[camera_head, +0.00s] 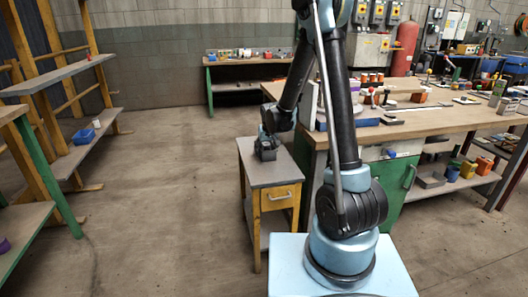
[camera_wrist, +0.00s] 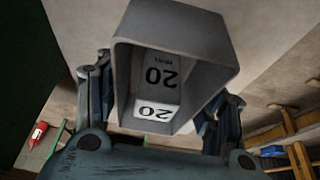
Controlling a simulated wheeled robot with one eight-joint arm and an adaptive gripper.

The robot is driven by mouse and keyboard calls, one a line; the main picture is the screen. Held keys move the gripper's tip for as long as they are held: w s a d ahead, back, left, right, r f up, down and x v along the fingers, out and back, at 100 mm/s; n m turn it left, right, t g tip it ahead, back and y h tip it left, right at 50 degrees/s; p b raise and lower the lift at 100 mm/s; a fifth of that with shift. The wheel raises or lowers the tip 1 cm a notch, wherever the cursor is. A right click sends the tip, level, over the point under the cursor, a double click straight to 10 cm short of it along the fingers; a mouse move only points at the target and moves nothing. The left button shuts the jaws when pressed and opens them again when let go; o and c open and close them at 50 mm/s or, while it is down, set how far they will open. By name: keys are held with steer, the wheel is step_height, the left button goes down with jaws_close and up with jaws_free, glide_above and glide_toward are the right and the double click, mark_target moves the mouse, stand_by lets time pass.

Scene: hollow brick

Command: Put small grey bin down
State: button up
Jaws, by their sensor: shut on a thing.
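The small grey bin (camera_wrist: 185,28) fills the upper middle of the wrist view, its open side facing the camera, with an upside-down "20" label inside. The fingers of my gripper (camera_wrist: 160,100) are on both sides of it, shut on it. In the head view the bin (camera_head: 267,154) is a small dark grey shape below my gripper (camera_head: 267,143), over the grey top of a small wooden drawer table (camera_head: 285,174). I cannot tell whether the bin touches the tabletop.
A long workbench (camera_head: 440,121) with tools and boxes stands to the right of the small table. A shelf rack (camera_head: 75,157) with a blue bin (camera_head: 83,136) is at the left. Another bench (camera_head: 240,61) stands by the back wall. The floor between is clear.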

steer(key=o, duration=1)
steer(key=shift+o, duration=0.2)
steer(key=shift+r, duration=0.1)
steer(key=v, duration=1.2)
steer(key=shift+s, duration=0.1)
